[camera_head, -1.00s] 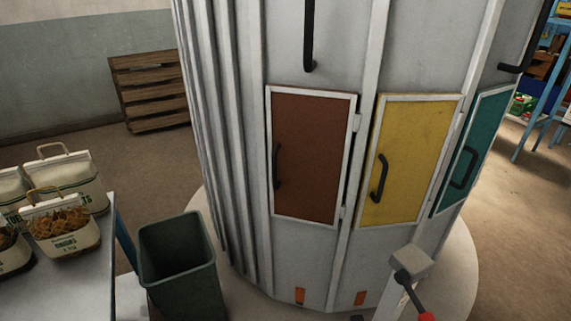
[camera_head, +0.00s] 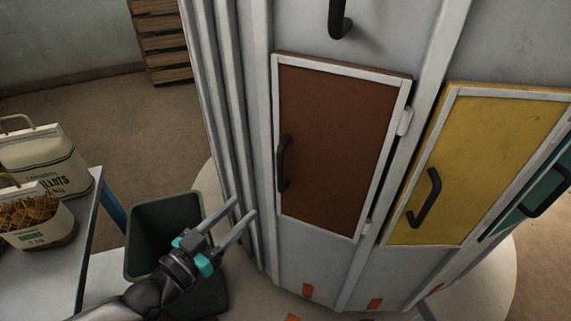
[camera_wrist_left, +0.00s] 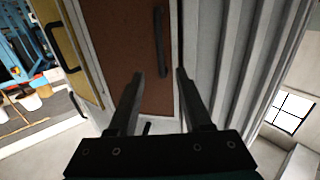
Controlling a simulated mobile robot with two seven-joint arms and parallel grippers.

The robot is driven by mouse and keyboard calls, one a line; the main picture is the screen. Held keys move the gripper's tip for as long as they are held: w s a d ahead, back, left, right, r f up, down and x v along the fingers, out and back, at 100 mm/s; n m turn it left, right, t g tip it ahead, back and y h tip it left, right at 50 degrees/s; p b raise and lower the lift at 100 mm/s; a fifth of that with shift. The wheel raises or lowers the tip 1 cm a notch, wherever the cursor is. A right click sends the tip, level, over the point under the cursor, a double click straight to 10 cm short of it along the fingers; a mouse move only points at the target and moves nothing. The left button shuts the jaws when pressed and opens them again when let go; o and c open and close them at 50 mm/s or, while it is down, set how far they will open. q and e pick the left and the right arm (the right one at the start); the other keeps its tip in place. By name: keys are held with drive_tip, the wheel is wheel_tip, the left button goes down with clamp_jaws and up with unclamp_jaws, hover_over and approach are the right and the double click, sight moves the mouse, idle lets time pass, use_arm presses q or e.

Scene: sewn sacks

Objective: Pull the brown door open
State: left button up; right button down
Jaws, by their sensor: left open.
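The brown door (camera_head: 335,150) is set in a white frame on the grey ribbed cabinet and looks shut. Its black handle (camera_head: 283,163) is on its left side; the hinges are on the right. My left gripper (camera_head: 244,213) is open and empty, to the left of and below the handle, apart from it. In the left wrist view the brown door (camera_wrist_left: 132,50) and its handle (camera_wrist_left: 160,42) lie beyond the open fingers (camera_wrist_left: 158,78). My right gripper is not in view.
A yellow door (camera_head: 480,160) and a teal door (camera_head: 535,200) are to the right. A dark green bin (camera_head: 160,225) stands by the left arm. A table with sacks (camera_head: 45,160) is at the left. A wooden pallet (camera_head: 160,40) leans on the back wall.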

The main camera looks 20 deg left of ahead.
sight(278, 174)
use_arm(q)
drive_tip(key=b+x, duration=0.1)
drive_tip(key=x, duration=1.3)
drive_tip(key=shift+w+b, duration=0.35)
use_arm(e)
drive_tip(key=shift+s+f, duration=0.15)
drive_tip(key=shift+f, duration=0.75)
use_arm(q)
clamp_jaws()
